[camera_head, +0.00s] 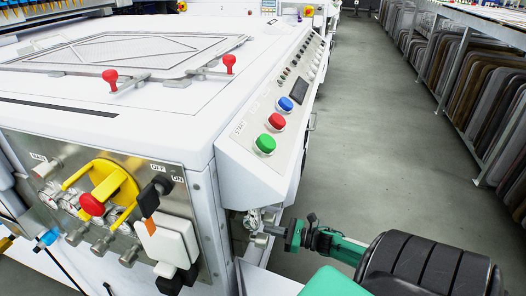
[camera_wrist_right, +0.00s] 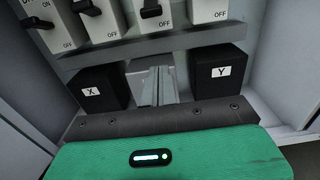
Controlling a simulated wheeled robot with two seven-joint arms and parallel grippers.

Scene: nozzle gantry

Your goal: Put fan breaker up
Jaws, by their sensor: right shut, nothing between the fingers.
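In the right wrist view, a row of white breakers with black toggles runs along the top: a left one (camera_wrist_right: 48,34), a second (camera_wrist_right: 91,24), a third (camera_wrist_right: 151,22) and a right one (camera_wrist_right: 208,12). OFF labels show below them. The names are cut off or unreadable, so I cannot tell which is the fan breaker. The right toggle is out of frame. My right gripper (camera_wrist_right: 158,84) is shut and empty, its fingers below the row, between two black boxes. In the head view my right gripper (camera_head: 268,231) is beside the machine's lower corner; no breaker shows there.
Black boxes marked X (camera_wrist_right: 97,92) and Y (camera_wrist_right: 220,73) flank my fingers below a grey rail (camera_wrist_right: 120,48). The white machine (camera_head: 200,95) has green (camera_head: 264,144), red (camera_head: 276,121) and blue (camera_head: 286,104) buttons. The grey floor (camera_head: 350,120) to its right is clear.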

